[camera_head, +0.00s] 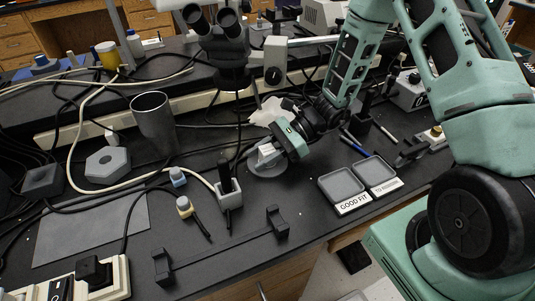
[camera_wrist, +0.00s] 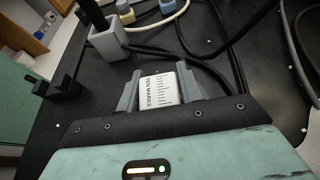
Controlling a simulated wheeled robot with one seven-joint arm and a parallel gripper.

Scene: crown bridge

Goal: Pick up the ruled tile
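The ruled tile (camera_wrist: 158,90) is a small white block with black ruled marks and the words "TEN MARKS" on its face. In the wrist view it fills the space between the two grey fingers of my gripper (camera_wrist: 160,88), with no clear gap on either side. In the head view my gripper (camera_head: 277,150) reaches down from the right, and the white tile (camera_head: 266,151) shows at its fingertips, over a round grey disc (camera_head: 262,171). I cannot tell whether the tile rests on the disc or is just above it.
Two shallow trays stand to the right, one labelled "GOOD FIT" (camera_head: 342,186), the other (camera_head: 378,172) with a less clear label. A grey holder (camera_head: 229,196) with a black tool stands close on the left. A black bar-shaped stand (camera_head: 222,245) lies at the front edge. Cables run behind.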

